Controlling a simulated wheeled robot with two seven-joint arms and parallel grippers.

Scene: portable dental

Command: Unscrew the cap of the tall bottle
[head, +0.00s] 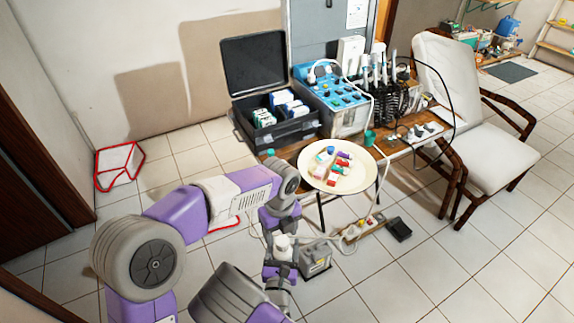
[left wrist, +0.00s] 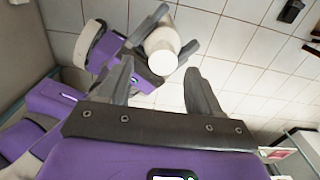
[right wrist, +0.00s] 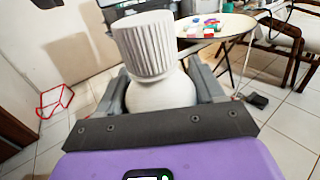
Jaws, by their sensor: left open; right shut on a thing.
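The tall bottle is white with a ribbed white cap (right wrist: 146,45) on its top. Its rounded body (right wrist: 160,95) sits between the fingers of my right gripper (right wrist: 162,85), which is shut on it, holding it roughly upright above the floor. In the left wrist view the round cap top (left wrist: 162,63) lies beyond my left gripper (left wrist: 158,72), between its open fingers in the picture and apart from them. In the head view my left gripper (head: 283,228) points down over the bottle (head: 283,243); arm links partly hide both grippers.
A round table (head: 312,177) bears several small coloured pieces. A bench behind holds an open black case (head: 278,132) and a blue dental unit (head: 338,100). A white chair (head: 480,150) stands right. A grey box (head: 316,258) and a power strip (head: 362,228) are on the floor.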

